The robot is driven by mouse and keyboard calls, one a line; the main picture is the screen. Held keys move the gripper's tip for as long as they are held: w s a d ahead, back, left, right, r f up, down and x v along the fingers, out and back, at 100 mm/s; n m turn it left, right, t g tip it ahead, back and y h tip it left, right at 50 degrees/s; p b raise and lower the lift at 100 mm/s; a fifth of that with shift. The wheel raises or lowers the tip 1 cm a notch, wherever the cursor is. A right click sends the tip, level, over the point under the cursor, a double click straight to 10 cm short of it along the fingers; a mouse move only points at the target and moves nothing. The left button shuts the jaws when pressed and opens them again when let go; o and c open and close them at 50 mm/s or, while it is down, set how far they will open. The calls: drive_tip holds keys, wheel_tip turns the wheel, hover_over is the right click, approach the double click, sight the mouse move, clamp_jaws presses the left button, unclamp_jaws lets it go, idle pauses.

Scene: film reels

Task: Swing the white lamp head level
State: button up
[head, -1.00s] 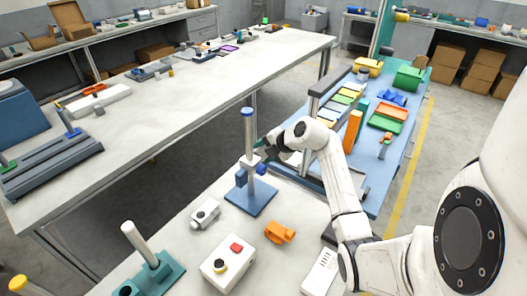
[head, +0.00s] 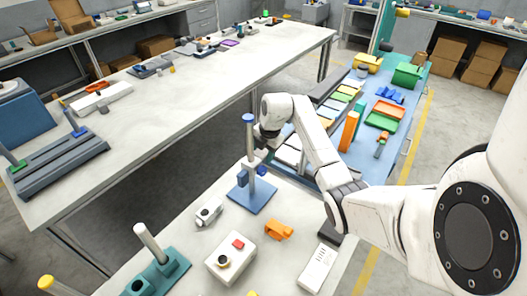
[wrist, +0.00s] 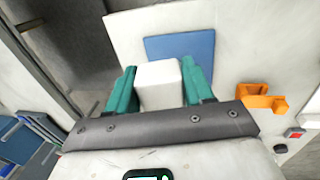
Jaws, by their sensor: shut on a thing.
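The white lamp head (wrist: 160,88) is a pale block between the teal fingers of my gripper (wrist: 159,68) in the wrist view. The fingers lie against its two sides. In the head view my gripper (head: 262,148) is at the lamp's post (head: 249,138), just right of it, and mostly hides the lamp head. The post is grey with a blue cap and stands upright on a blue base plate (head: 250,198). The plate also shows beyond the lamp head in the wrist view (wrist: 182,46). The lamp head's exact tilt is hard to tell.
An orange part (head: 279,229), a white box with a red button (head: 230,256) and a small white device (head: 208,212) stand on the near table in front of the lamp. A teal stand (head: 160,272) is at front left. A blue bench (head: 385,160) with trays lies right.

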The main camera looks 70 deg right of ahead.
drive_tip(key=shift+g+y, duration=0.3)
drive_tip(key=shift+g, duration=0.8)
drive_tip(key=o, duration=1)
drive_tip(key=shift+c, duration=0.2)
wheel_tip(320, 180, up, 11)
drive_tip(key=shift+f+b, duration=0.1)
drive_tip(key=shift+b, duration=0.8)
